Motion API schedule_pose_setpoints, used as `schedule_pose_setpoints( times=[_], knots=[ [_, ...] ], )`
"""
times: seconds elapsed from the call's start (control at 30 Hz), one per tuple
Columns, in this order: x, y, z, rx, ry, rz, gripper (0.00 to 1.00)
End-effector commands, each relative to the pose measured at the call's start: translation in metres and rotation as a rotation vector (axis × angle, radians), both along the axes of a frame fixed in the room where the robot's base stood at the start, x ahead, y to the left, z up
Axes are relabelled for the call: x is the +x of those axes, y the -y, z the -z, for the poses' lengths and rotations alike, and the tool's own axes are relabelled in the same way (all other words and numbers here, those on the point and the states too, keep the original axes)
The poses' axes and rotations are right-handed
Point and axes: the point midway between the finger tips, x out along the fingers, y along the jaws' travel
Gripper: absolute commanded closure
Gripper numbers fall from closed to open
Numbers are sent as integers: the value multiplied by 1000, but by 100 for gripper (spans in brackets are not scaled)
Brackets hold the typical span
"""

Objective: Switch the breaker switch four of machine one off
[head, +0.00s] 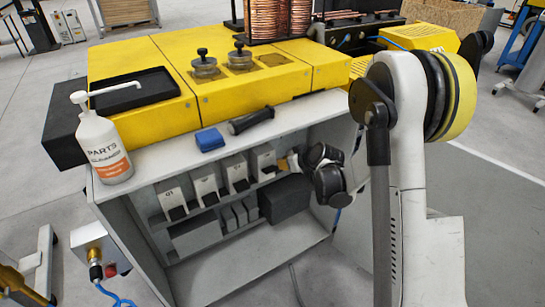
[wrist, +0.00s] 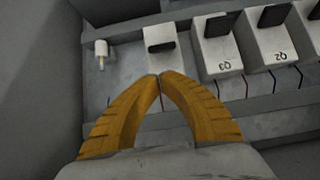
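The open cabinet (head: 220,272) under the yellow machine holds a row of white breaker blocks with black levers. In the head view the block marked Q1 (head: 173,196) is leftmost, and the fourth block (head: 262,157) is rightmost, beside my gripper (head: 289,162). In the wrist view the fourth block (wrist: 163,65) is left of the blocks marked Q3 (wrist: 218,55) and Q2 (wrist: 270,48). Its black lever (wrist: 160,46) looks lower than theirs. The orange fingers of my gripper (wrist: 160,77) meet at the tips, empty, over the block's lower part. I cannot tell whether they touch it.
A dark box (head: 285,198) and smaller breakers (head: 240,213) sit below the row. A cabinet side wall (wrist: 35,85) is close on the left in the wrist view.

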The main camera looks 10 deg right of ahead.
Motion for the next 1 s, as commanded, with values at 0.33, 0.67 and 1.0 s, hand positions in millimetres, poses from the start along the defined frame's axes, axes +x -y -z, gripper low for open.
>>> schedule_pose_setpoints(
  times=[0.33, 0.67, 1.0],
  knots=[
    [1, 0, 2, 0, 1, -1, 100],
    [31, -10, 31, -1, 0, -3, 100],
    [68, -22, 61, -1, 0, -1, 100]
  ],
)
